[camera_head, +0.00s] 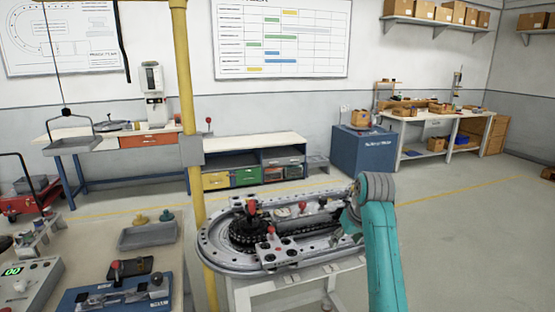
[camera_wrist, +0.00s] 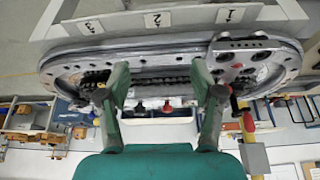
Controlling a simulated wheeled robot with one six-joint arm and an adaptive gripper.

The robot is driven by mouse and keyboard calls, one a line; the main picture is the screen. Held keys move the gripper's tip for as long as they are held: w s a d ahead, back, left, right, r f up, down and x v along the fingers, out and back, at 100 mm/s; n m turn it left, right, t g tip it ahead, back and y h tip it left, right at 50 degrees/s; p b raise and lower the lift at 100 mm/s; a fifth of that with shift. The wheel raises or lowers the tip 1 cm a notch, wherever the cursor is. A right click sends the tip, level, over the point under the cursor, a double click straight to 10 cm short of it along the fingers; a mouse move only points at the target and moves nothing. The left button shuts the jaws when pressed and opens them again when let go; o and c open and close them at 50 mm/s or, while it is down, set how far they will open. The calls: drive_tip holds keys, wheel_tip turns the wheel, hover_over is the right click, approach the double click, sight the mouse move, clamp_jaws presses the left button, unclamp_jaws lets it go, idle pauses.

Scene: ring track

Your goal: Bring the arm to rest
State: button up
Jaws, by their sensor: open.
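My teal arm (camera_head: 383,250) rises at the right of the ring track (camera_head: 222,262) in the head view. Its wrist is bent over the track's right end. My gripper (camera_wrist: 160,84) shows in the wrist view with its two fingers wide apart and nothing between them. In the head view the fingers are small and partly hidden by the wrist. The oval metal track also shows behind the fingers in the wrist view (camera_wrist: 60,65). A carriage plate with a red knob (camera_head: 270,250) sits on the near side of the track. I cannot tell whether the fingers touch anything.
A yellow post (camera_head: 188,110) stands left of the track. A bench at the front left holds a grey tray (camera_head: 147,235), a blue fixture (camera_head: 115,295) and a control box (camera_head: 28,285). A blue cabinet (camera_head: 362,150) stands behind. The floor at the right is clear.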

drive_tip(key=s+f+m+t, duration=0.1)
drive_tip(key=s+f, duration=0.3)
drive_tip(key=f, duration=0.7)
drive_tip(key=s+f+t, duration=0.1)
drive_tip(key=s+f, duration=0.4)
drive_tip(key=f, duration=0.6)
drive_tip(key=s+f+m+t, duration=0.1)
drive_tip(key=s+f+t, duration=0.1)
drive_tip(key=s+f, duration=0.55)
drive_tip(key=s+f+t, duration=0.1)
drive_tip(key=s+f, duration=0.4)
drive_tip(key=s, duration=0.6)
drive_tip(key=s+r+t+h, duration=0.1)
drive_tip(key=s+r+t, duration=0.25)
drive_tip(key=s, duration=1.85)
drive_tip(key=s+r+m+t, duration=0.1)
drive_tip(key=s+r+t, duration=0.1)
drive_tip(key=s+r, duration=1.2)
drive_tip(key=shift+s+a+r, duration=0.25)
drive_tip(key=shift+a+r, duration=0.15)
drive_tip(key=shift+r, duration=0.55)
